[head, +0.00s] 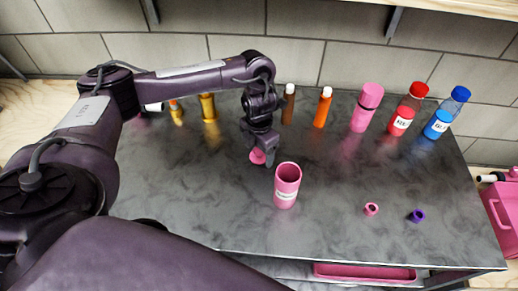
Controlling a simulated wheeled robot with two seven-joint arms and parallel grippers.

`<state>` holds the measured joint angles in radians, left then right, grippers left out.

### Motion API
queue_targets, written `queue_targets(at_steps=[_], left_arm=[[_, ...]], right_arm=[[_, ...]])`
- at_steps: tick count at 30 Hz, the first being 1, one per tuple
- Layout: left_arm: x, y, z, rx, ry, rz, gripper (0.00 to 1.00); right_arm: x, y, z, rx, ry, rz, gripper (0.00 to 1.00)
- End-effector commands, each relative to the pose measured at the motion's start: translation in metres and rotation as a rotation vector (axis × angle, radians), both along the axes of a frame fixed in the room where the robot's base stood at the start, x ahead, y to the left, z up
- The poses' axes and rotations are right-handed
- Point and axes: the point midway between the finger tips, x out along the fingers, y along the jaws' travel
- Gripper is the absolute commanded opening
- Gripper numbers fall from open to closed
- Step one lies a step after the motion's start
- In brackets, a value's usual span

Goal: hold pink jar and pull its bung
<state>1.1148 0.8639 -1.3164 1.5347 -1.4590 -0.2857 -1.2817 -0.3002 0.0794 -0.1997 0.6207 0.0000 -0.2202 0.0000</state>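The pink jar (286,190) stands upright on the grey table, with a white label low on its side. Its top looks open and hollow, with no bung in the mouth. My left gripper (259,157) points down just behind and to the left of the jar, apart from its rim. A small round pink piece, which looks like the bung (257,156), sits between its fingertips, and the fingers appear closed on it. My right gripper is not in view.
Along the back of the table (220,220) stand a brown bottle (288,105), an orange bottle (322,108), a pink bottle (364,110), a red bottle (404,112) and a blue bottle (444,115). A pink ring (371,209) and a purple ring (416,215) lie at the front right.

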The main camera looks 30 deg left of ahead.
Motion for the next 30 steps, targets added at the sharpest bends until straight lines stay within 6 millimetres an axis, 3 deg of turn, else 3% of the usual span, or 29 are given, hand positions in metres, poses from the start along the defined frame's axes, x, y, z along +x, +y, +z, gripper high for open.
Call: queue_targets(at_steps=[8, 21, 30], left_arm=[[0.000, 0.000, 0.007, 0.000, -0.001, 0.000, 0.72], [0.002, 0.000, 0.091, 0.001, -0.006, -0.001, 0.72], [0.001, 0.000, 0.121, 0.001, -0.001, 0.000, 0.72]], right_arm=[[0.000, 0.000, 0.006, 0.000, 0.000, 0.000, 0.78], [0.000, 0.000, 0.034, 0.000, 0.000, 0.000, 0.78], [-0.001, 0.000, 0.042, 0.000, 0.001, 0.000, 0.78]])
